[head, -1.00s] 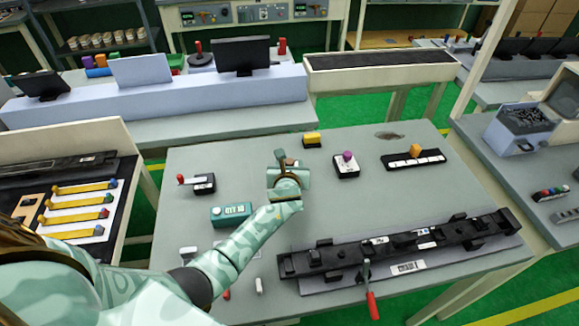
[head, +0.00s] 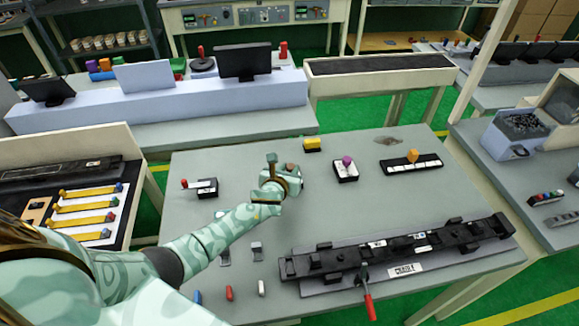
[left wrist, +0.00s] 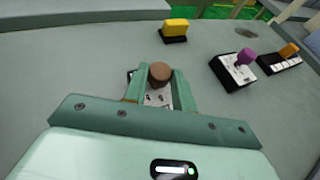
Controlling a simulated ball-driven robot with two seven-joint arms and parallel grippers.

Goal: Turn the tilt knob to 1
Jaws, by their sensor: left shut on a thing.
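A brown round knob (left wrist: 160,73) stands on a small base with a white marked label (left wrist: 157,98) in the left wrist view. My left gripper (left wrist: 159,80) is shut on this knob, with one green finger on each side. In the head view, my left gripper (head: 284,168) is over the middle-back of the grey table, and the brown knob (head: 292,168) shows only in part. The label's figures are too small to read, so the knob's setting cannot be told. My right gripper is not in view.
A purple-knobbed box (head: 346,168), a yellow block (head: 312,145) and an orange slider unit (head: 412,163) stand behind and right. A red-handled switch (head: 200,187) is at left. A long black fixture (head: 400,250) lies in front. Loose clips (head: 256,250) lie beneath my forearm.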

